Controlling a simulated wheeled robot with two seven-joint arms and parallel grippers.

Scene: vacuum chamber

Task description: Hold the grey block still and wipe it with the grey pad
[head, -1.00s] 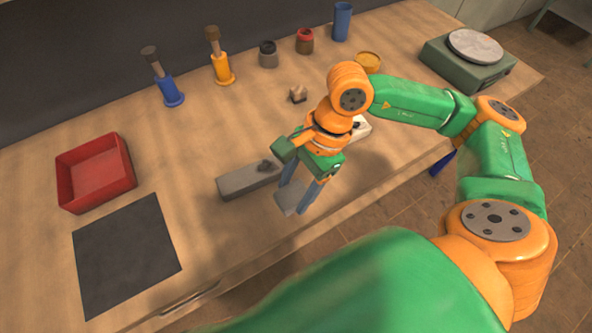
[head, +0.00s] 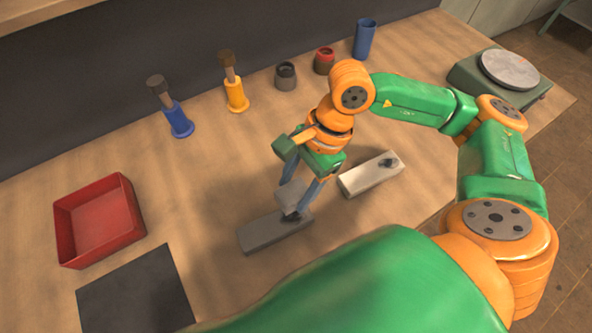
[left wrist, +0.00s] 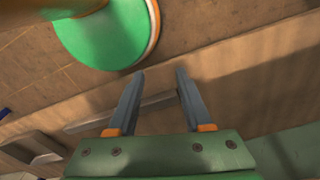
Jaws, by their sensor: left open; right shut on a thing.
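The grey block (head: 262,235), a long flat bar with a dark knob at its right end, lies on the table in the head view. My right gripper (head: 297,193) points down and is shut on the grey pad (head: 290,195). The pad is over the right end of the block, near the knob; I cannot tell whether it touches. My left gripper (left wrist: 160,74) is open and empty in the left wrist view, with the tabletop edge beyond its fingers. It does not show in the head view.
A white block (head: 365,178) with a dark knob lies right of my right gripper. A red tray (head: 98,238) and dark mat (head: 135,295) are at left. Blue (head: 178,120) and yellow (head: 237,97) holders stand behind; a scale (head: 505,75) is far right.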

